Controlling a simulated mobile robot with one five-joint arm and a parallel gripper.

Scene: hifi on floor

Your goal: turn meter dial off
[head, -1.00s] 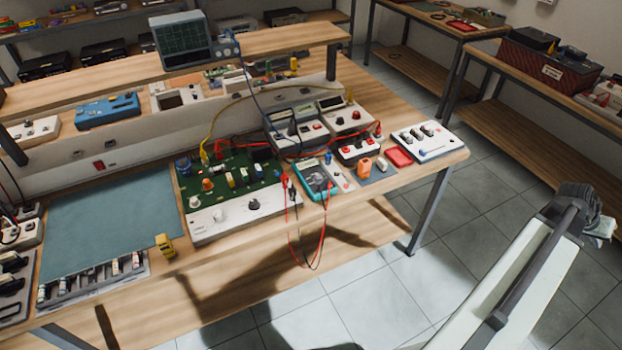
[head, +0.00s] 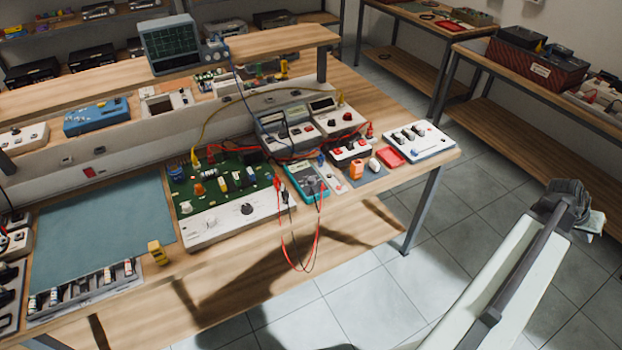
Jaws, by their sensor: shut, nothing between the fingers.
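The teal handheld meter (head: 301,187) lies on the workbench, right of the green circuit board panel. A dial (head: 311,187) shows small on its face; its pointer setting is too small to read. Red and black test leads (head: 284,192) run from beside the meter and hang over the bench's front edge. My gripper (head: 597,224) is at the far right, over the tiled floor, well away from the meter and the bench. It is shut and empty.
The workbench (head: 370,225) carries a green circuit board panel (head: 222,185), an orange block (head: 356,169), a red tray (head: 390,158) and a white switch box (head: 418,141). Open tiled floor (head: 480,200) lies between bench and gripper.

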